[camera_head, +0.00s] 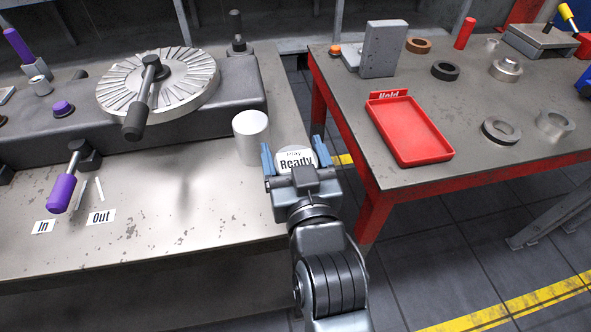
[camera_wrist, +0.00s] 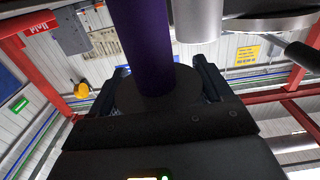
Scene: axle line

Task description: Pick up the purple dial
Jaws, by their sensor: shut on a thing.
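My gripper (camera_head: 290,172) is at the right edge of the left bench, with its two blue-grey fingers on either side of a round grey disc. In the wrist view, which looks upside down, a purple stem (camera_wrist: 143,45) runs from a dark disc (camera_wrist: 157,97) between the fingers. I take this as the purple dial, and my gripper is shut on it. The stem is hidden in the head view, and its far end is out of the wrist view.
A slotted turntable (camera_head: 175,82), a purple-handled lever (camera_head: 61,194) and a purple knob (camera_head: 62,108) are farther left. A red "Hold" tray (camera_head: 420,140) is on the right bench. A floor gap separates the benches.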

